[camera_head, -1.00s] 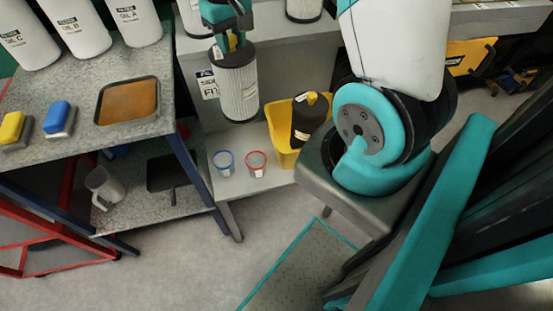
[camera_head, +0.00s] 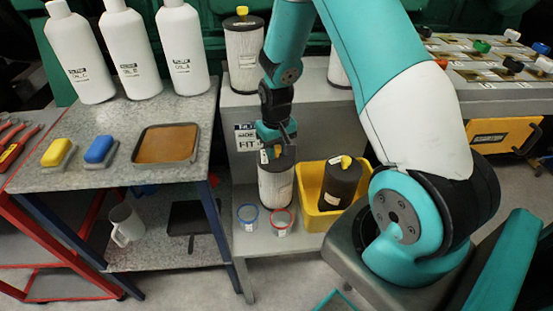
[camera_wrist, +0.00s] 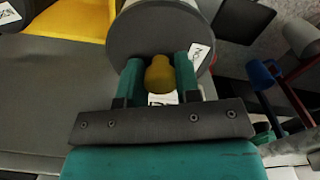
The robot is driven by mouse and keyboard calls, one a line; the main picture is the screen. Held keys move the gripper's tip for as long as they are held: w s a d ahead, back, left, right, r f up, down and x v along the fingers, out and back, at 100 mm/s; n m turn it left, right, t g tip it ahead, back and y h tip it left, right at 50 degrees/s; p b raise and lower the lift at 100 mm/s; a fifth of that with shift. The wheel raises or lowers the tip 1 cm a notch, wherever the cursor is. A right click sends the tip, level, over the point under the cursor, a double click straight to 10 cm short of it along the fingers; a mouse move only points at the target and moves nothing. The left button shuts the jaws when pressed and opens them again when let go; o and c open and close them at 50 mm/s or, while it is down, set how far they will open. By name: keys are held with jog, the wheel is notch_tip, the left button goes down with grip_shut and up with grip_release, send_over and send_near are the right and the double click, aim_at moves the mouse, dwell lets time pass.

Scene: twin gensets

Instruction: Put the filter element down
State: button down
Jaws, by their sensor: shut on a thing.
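The filter element (camera_head: 275,186) is a pale pleated cylinder with a dark top cap. It is upright at the front of the grey stand, behind the blue and red rings. My gripper (camera_head: 275,153) is above it, shut on the yellow knob on its cap. In the wrist view the gripper (camera_wrist: 160,80) has its two green fingers on either side of the yellow knob, with the dark cap (camera_wrist: 155,35) beyond. The element's foot is close to the low shelf (camera_head: 262,240); I cannot tell whether it touches.
A yellow bin (camera_head: 317,212) with a dark filter (camera_head: 341,182) stands just right of the element. A blue ring (camera_head: 248,214) and a red ring (camera_head: 281,219) lie in front. Another pale filter (camera_head: 243,55) stands on the upper level. A workbench (camera_head: 110,180) is at left.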

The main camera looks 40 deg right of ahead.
aim_at(277, 159)
jog(key=shift+f, duration=1.8)
jog(key=shift+f, duration=0.2)
jog(key=c, duration=0.8)
grip_release()
